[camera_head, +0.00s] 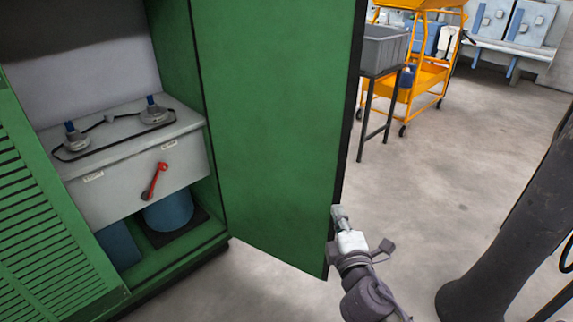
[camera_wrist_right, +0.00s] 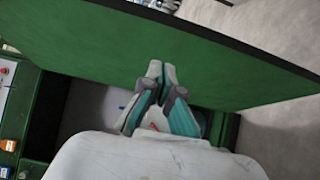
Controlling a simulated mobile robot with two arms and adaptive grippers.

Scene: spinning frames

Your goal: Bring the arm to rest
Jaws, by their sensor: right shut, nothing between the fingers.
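My right gripper (camera_head: 338,212) is at the outer edge of the open green cabinet door (camera_head: 270,120), low on the door in the head view. In the right wrist view the gripper (camera_wrist_right: 156,70) has its fingers closed together with nothing between them, and the green door (camera_wrist_right: 150,55) lies across the view just beyond the fingertips. I cannot tell whether the fingertips touch the door. My left gripper is not in view.
The open cabinet holds a grey unit (camera_head: 130,160) with a red lever (camera_head: 154,180). Behind the door stand a grey bin (camera_head: 384,50) on a dark stand and an orange cart (camera_head: 428,80). A dark post (camera_head: 510,225) rises at right. Floor between is clear.

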